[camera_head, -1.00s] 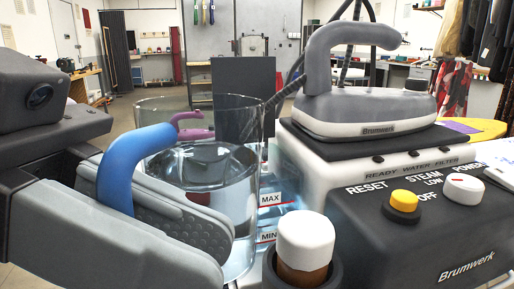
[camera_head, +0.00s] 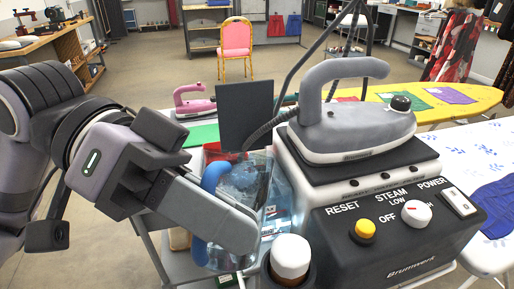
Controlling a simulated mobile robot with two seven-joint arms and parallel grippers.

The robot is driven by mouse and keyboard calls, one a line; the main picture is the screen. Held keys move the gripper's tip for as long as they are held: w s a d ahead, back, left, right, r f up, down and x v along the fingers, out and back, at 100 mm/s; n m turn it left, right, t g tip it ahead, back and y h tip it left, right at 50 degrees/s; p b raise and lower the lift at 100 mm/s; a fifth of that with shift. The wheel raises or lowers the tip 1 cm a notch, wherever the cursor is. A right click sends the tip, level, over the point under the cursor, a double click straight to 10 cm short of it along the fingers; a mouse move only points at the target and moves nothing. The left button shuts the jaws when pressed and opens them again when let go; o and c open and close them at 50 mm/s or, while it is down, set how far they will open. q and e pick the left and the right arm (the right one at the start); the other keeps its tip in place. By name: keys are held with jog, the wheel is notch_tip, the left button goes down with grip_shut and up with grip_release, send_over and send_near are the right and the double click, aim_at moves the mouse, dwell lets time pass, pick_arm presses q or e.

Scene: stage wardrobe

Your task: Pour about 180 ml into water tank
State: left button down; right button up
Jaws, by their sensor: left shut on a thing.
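My left gripper (camera_head: 222,222) comes in from the left and is shut on the blue handle (camera_head: 213,178) of a clear jug (camera_head: 243,178). The gripper hides much of the jug, and I cannot tell its tilt or water level. The water tank (camera_head: 280,205), clear and bluish, is on the left side of the Brumwerk steam station (camera_head: 400,240). The jug overlaps the tank in the view, so its opening is hard to make out. No falling stream of water is visible. My right gripper is not in view.
A grey iron (camera_head: 352,125) rests on top of the station. A dark upright panel (camera_head: 245,112) stands behind the jug. A white-capped bottle (camera_head: 290,256) sits in front of the tank. A pink iron (camera_head: 190,100) and a yellow ironing board (camera_head: 470,98) are behind.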

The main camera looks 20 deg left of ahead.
aim_at(239, 178)
pick_arm(q)
jog(key=r+p, duration=0.1)
jog(key=p, duration=0.2)
jog(key=shift+w+r, duration=0.15)
jog(key=shift+w+f+g, duration=0.1)
jog(key=shift+f+g, duration=0.15)
jog(key=shift+g, duration=0.05)
jog(key=shift+w+n, duration=0.1)
jog(key=shift+n, duration=0.2)
jog(key=shift+w, duration=0.1)
jog(key=shift+w+a+r+n+g+p, duration=0.1)
jog(key=shift+w+r+n+g+p, duration=0.2)
jog(key=shift+w+n+g, duration=0.4)
dwell(0.3)
jog(key=shift+w+n+g+h, duration=0.4)
jog(key=shift+w+n, duration=0.35)
jog(key=shift+n, duration=0.15)
dwell(1.5)
jog(key=shift+w+a+r+n+g+p, duration=0.1)
jog(key=shift+w+r+n+g+p, duration=0.2)
jog(key=shift+w+r+n+p, duration=0.15)
dwell(1.1)
